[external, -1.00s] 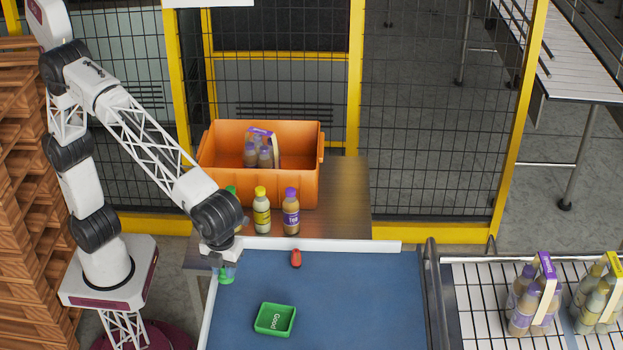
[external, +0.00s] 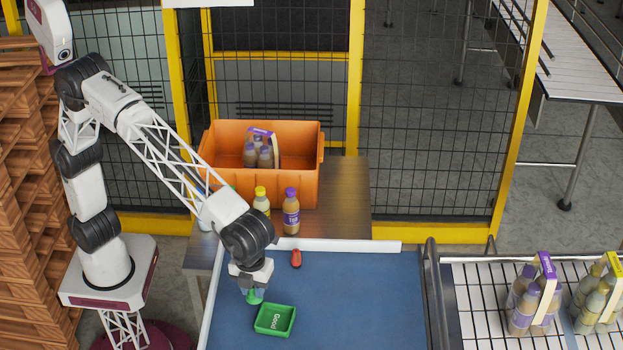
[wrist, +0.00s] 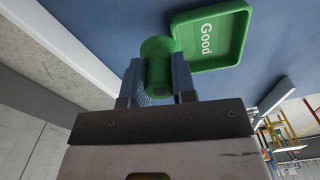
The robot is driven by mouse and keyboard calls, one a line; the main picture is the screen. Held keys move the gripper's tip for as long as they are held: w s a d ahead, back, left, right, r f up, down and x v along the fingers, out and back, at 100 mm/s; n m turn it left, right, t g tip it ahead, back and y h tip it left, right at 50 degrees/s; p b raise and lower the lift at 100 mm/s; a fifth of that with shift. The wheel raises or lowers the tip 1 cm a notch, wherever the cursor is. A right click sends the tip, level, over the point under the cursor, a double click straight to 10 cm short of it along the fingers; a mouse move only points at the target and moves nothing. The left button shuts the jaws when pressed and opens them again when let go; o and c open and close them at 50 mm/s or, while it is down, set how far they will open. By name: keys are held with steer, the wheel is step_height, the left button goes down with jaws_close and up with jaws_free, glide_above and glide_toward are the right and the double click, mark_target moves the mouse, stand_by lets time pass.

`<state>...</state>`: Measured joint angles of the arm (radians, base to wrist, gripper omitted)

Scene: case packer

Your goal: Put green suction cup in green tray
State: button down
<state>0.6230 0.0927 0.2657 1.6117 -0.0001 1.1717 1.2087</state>
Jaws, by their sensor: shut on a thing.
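The green tray (external: 274,319), marked "Good", lies on the blue surface; it also shows at the top of the wrist view (wrist: 222,52). My gripper (external: 253,290) is just left of the tray and a little behind it. It is shut on the green suction cup (external: 254,297), which hangs below the fingers. In the wrist view the cup (wrist: 157,62) sits between the two fingers, with its round end overlapping the tray's near left corner in the picture. I cannot tell whether cup and tray touch.
A red suction cup-like object (external: 296,258) lies near the back edge of the blue surface (external: 370,300). Bottles (external: 291,212) and an orange crate (external: 310,185) stand behind on a metal table. The blue surface right of the tray is clear.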

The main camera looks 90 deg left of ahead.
glide_above(275, 322)
steer(key=shift+f, duration=0.3)
stand_by(0.4)
steer(key=shift+f, duration=1.8)
steer(key=c, duration=0.9)
jaws_free()
steer(key=shift+f, duration=0.1)
steer(key=shift+c, duration=0.2)
step_height(275, 322, up, 12)
steer(key=shift+a, duration=0.15)
